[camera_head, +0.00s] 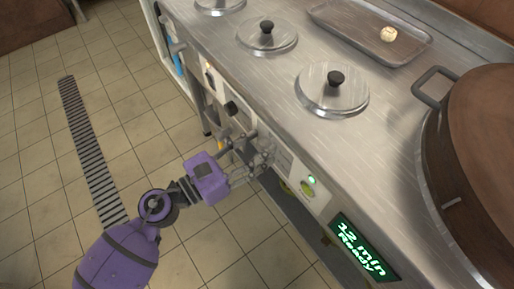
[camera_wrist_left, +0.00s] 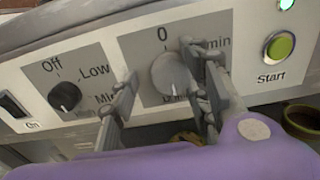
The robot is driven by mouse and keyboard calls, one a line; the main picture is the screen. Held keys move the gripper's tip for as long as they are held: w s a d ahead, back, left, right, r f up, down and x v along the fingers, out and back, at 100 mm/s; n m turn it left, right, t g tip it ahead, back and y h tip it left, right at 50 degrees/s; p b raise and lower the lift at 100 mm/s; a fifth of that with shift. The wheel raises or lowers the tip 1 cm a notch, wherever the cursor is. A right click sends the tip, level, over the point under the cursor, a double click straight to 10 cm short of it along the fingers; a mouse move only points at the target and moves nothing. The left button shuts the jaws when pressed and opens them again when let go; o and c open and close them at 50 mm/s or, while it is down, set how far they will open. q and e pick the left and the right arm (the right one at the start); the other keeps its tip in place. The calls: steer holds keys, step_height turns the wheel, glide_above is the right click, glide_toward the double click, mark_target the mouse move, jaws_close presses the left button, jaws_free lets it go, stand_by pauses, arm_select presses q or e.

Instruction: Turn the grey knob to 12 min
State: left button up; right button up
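In the left wrist view the grey knob (camera_wrist_left: 169,74) sits on a grey dial plate marked 0 at the top and "min" at the right. My left gripper (camera_wrist_left: 160,66) is open at the panel, one finger on each side of the knob. The right finger overlaps the knob's right edge; I cannot tell if it touches. A gap shows between the left finger and the knob. In the head view my left gripper (camera_head: 262,150) is at the front panel and hides the knob. A green display (camera_head: 362,246) reads "12 min Ready". My right gripper is not in view.
A black knob (camera_wrist_left: 64,96) marked Off and Low is left of the grey knob. The green Start button (camera_wrist_left: 279,46) is to its right, below a lit green lamp (camera_wrist_left: 286,3). Lidded pots (camera_head: 332,92) are set in the steel counter (camera_head: 290,55) above the panel.

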arm_select(q)
steer(key=shift+s+d+f, duration=0.1)
steer(key=shift+s, duration=0.05)
steer(key=shift+s, duration=0.1)
steer(key=v, duration=1.2)
stand_by(0.4)
